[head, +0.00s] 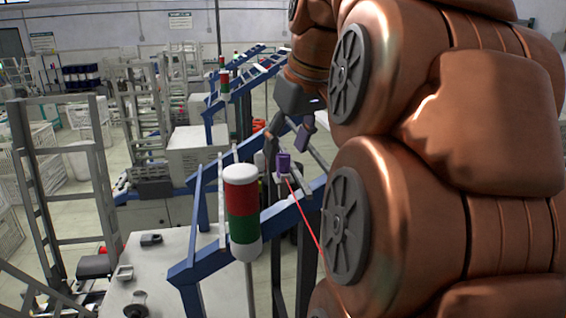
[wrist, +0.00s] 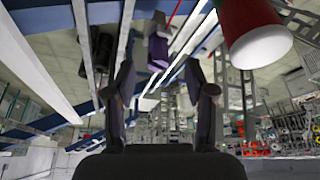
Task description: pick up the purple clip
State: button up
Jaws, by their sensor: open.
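The purple clip (head: 284,162) sits upright on a small light holder on the blue frame, left of my copper-coloured arm. In the wrist view the purple clip (wrist: 158,50) appears between and beyond my fingertips, nearer the top of the picture. My gripper (head: 288,137) is just above the clip in the head view, with its fingers spread. In the wrist view my gripper (wrist: 160,78) is open, with nothing between its fingers. Whether the fingers touch the clip cannot be told, but a gap seems to show.
A red, green and white signal lamp (head: 242,212) stands left of the clip; it shows at upper right in the wrist view (wrist: 255,30). Blue rails (head: 185,268) run below. A red line passes from the holder toward my arm. A light table (head: 150,275) holds small dark parts.

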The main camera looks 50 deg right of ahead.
aim_at(283, 155)
jog(key=shift+p+x, duration=0.8)
jog(key=shift+x, duration=0.9)
jog(key=shift+d, duration=0.15)
jog(key=shift+c, duration=0.3)
jog(key=c, duration=0.9)
jog(key=shift+w+r, duration=0.1)
jog(key=shift+r, duration=0.05)
jog(key=shift+r+b, duration=1.15)
jog(key=shift+r, duration=0.4)
jog(key=shift+s+a+p, duration=0.35)
jog(key=shift+s+a, duration=0.4)
jog(key=shift+s, duration=2.1)
jog(key=shift+s+a+p, duration=0.4)
jog(key=shift+s+a, duration=0.35)
jog(key=shift+s, duration=2.1)
jog(key=shift+s+a+p, duration=0.35)
jog(key=shift+s+a, duration=0.4)
jog(key=shift+s, duration=2.15)
jog(key=shift+s, duration=0.2)
